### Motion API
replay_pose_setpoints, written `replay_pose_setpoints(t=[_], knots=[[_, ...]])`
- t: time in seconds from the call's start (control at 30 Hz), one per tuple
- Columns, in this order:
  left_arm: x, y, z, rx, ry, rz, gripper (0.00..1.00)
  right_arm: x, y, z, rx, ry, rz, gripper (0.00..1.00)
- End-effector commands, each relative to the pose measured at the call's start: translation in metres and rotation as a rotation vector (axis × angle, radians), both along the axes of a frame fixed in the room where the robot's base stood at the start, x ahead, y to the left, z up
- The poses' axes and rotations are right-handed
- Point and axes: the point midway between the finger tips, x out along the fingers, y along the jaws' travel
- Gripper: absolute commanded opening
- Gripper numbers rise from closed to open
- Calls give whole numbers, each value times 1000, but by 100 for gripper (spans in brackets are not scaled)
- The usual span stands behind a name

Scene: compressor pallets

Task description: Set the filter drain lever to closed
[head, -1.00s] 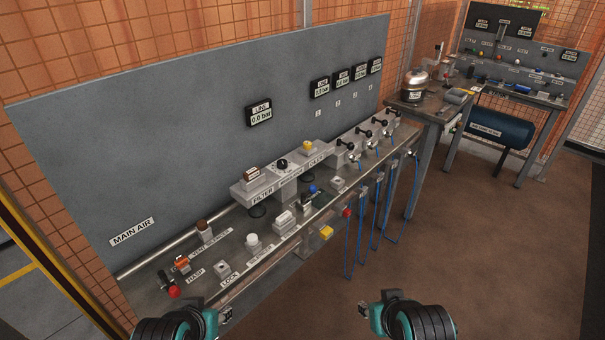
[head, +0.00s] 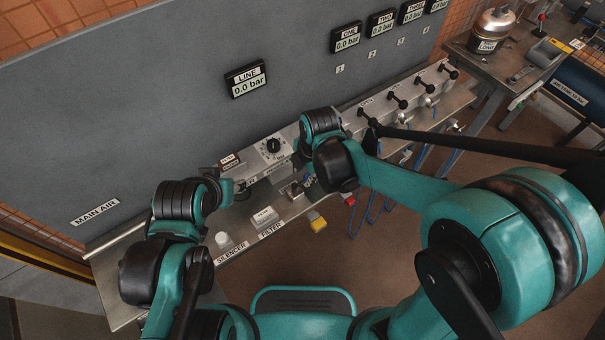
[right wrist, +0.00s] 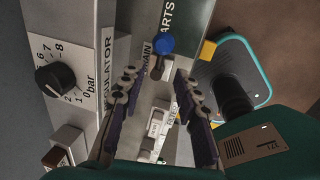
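The lever with a blue ball knob (right wrist: 163,45) stands beside a partly hidden label ending in "AIN" in the right wrist view. Its knob is just beyond my fingertips and its stem points toward the gap between them. My right gripper (right wrist: 158,88) is open, with one finger on each side and nothing held. In the head view my right arm hides most of this spot. My left gripper (head: 230,185) hangs over the bench by the filter end of the raised block; its fingers are too dark and small to read.
The regulator knob (right wrist: 55,81) is on the raised block beside the lever. A white filter block (head: 265,217) and white silencer knob (head: 224,240) stand near the front edge. Black valve handles (head: 398,103) line the right.

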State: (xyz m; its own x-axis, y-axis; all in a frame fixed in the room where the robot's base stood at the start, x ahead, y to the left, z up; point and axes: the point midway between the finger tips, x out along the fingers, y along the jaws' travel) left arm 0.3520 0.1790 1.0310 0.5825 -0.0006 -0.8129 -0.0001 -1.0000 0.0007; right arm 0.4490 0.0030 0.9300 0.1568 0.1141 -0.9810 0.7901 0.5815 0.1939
Motion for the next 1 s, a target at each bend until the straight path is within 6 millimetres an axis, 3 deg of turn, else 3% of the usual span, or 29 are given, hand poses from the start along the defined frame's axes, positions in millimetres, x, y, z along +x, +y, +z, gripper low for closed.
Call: replay_pose_setpoints(t=[0.1,0.3,0.7,0.83,1.0], knots=[[0,0,-13,0,0,0,40,4,2,-25,0,-1,-2,32],[0,0,-24,0,0,0,40,9,5,-52,0,-1,-4,32],[0,0,-26,0,0,0,40,10,6,-60,1,-2,-6,32],[0,0,-26,0,0,0,40,10,6,-60,1,-2,-6,1],[0,0,-26,0,0,0,40,11,6,-60,0,-3,-6,0]])
